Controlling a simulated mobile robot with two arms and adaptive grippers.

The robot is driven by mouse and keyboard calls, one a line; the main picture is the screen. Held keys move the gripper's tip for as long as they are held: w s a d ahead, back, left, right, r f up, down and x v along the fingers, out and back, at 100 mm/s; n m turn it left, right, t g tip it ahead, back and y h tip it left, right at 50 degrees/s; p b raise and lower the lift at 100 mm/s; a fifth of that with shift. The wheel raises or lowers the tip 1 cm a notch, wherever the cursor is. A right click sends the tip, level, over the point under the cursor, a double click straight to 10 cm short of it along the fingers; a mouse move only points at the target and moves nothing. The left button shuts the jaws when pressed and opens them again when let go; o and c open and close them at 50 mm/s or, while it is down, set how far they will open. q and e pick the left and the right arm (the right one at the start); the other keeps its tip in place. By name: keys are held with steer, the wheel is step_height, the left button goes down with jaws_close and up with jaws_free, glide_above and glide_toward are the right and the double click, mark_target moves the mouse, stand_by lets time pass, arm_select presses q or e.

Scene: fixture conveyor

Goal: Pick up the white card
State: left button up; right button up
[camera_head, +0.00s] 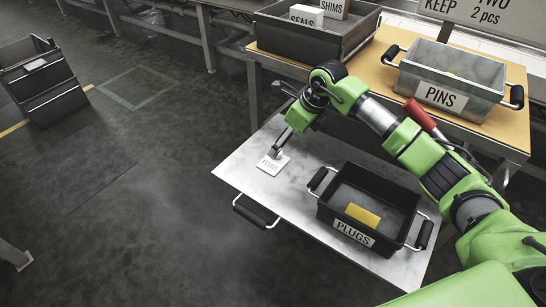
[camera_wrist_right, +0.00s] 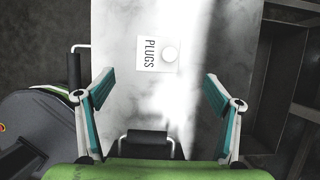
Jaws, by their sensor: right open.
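The white card (camera_head: 271,167) marked PLUGS lies flat on the pale metal tray-like board (camera_head: 240,165), near its far left part. My left gripper is not in view.
A dark bin (camera_head: 323,206) labelled PLUGS, holding a yellow card (camera_head: 362,215), stands on the board beside the white card. A grey PINS bin (camera_head: 478,107) and a dark bin (camera_head: 290,44) with SEALS and SHIMS cards stand on the table behind. Open floor lies left.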

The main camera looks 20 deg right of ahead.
glide_above(271, 161)
steer(key=s+d, duration=0.2)
step_height(271, 161, down, 5)
steer(key=shift+s+d+f+b, duration=0.1)
steer(key=shift+d+b, duration=0.05)
steer(key=shift+b, duration=0.25)
steer(key=x, duration=0.1)
steer(key=b+x, duration=0.1)
steer(key=shift+a+f, duration=0.2)
steer(key=shift+a, duration=0.15)
steer(key=shift+w+x, duration=0.25)
steer(key=shift+x, duration=0.85)
steer(key=shift+s, duration=0.1)
steer(key=c, duration=2.1)
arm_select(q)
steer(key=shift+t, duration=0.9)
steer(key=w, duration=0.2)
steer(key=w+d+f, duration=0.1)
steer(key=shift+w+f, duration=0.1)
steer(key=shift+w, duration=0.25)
arm_select(e)
steer(key=shift+c, duration=1.3)
